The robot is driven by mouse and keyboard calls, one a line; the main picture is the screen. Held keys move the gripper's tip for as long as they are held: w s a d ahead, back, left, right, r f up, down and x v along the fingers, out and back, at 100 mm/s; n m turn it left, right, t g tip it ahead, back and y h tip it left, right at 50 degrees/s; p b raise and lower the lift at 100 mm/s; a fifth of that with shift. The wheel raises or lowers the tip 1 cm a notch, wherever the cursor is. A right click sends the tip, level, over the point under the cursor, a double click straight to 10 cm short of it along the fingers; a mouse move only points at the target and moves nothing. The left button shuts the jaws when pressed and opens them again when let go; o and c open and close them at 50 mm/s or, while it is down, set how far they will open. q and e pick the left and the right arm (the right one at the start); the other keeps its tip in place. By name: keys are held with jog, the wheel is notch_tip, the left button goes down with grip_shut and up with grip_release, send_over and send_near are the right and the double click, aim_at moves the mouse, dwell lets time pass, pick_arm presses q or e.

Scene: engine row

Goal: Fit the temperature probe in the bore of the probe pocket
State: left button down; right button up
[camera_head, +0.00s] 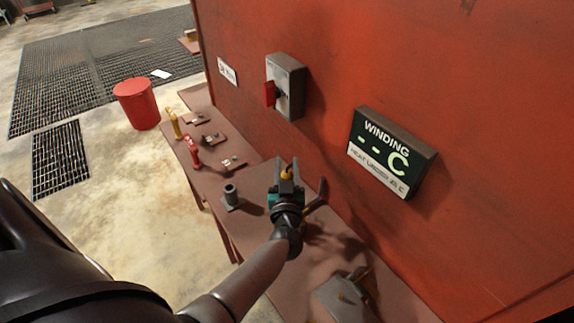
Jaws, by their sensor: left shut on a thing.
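My left gripper (290,184) reaches over the bench, its arm coming from the lower left. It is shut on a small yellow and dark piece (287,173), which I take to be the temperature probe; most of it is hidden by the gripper. A short grey-green cylinder with a dark round opening at its top (231,192), likely the probe pocket, stands upright on the bench to the left of the gripper. The held piece is apart from it. My right gripper does not show.
The narrow brown bench (262,182) runs along a red wall with a switch box (287,88) and a WINDING display (390,152) showing dashes. Red and yellow tagged items (192,150) lie farther along. A grey box (343,297) sits nearer. A red bin (137,104) stands on the floor.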

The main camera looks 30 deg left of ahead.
pick_arm(q)
jog(key=shift+f+b, duration=0.75)
jog(key=shift+f, duration=0.35)
jog(key=shift+c, duration=2.2)
grip_release()
jog(key=p+v, duration=0.1)
jog(key=v, duration=1.4)
jog(key=shift+d, duration=0.15)
jog(key=shift+s, duration=0.1)
